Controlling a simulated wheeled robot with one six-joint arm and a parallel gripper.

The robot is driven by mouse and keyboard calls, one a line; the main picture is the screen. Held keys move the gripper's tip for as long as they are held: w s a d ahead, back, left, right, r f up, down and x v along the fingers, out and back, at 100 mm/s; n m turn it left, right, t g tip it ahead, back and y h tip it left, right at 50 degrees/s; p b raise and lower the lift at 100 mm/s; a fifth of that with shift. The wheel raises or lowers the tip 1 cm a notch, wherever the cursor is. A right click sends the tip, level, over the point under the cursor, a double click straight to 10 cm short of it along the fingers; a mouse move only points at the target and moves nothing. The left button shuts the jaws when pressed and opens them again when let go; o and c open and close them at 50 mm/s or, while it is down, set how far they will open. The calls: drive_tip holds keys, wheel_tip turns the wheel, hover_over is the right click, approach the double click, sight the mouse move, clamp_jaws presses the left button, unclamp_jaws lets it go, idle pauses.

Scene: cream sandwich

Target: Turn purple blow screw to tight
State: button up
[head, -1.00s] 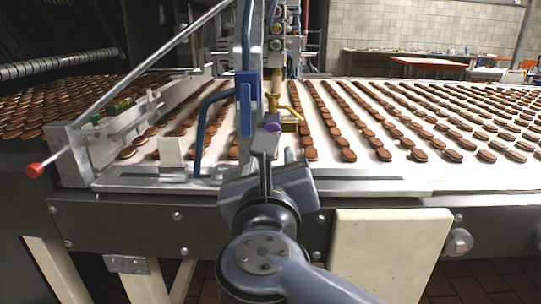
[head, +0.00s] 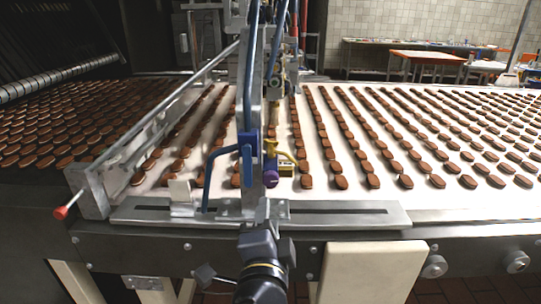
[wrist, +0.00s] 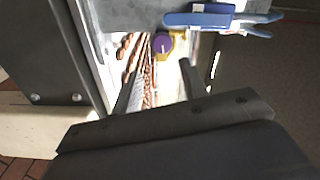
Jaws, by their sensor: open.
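My gripper (head: 263,212) is below and in front of the screw in the head view. In the wrist view my gripper (wrist: 160,72) has its two dark fingers apart with nothing between them. The fingers look clear of the screw.
A blue valve handle (head: 247,143) and bent blue pipe stand just left of the screw. A slotted metal rail (head: 345,213) runs below it. Rows of brown biscuits cover the white belt (head: 330,190). A red-tipped lever (head: 60,212) sticks out at left.

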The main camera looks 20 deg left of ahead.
sight(271, 182)
drive_tip(key=w+n+p, duration=0.1)
drive_tip(key=w, duration=0.2)
drive_tip(key=w+a+n, duration=0.1)
drive_tip(key=w+n, duration=0.1)
drive_tip(key=w, duration=0.1)
drive_tip(key=w+a+n+p, duration=0.1)
drive_tip(key=w+n, duration=0.1)
drive_tip(key=w, duration=0.2)
drive_tip(key=shift+r+y+p, duration=0.2)
drive_tip(key=shift+y+p, duration=0.1)
drive_tip(key=shift+c, duration=0.3)
drive_tip(key=c, duration=0.6)
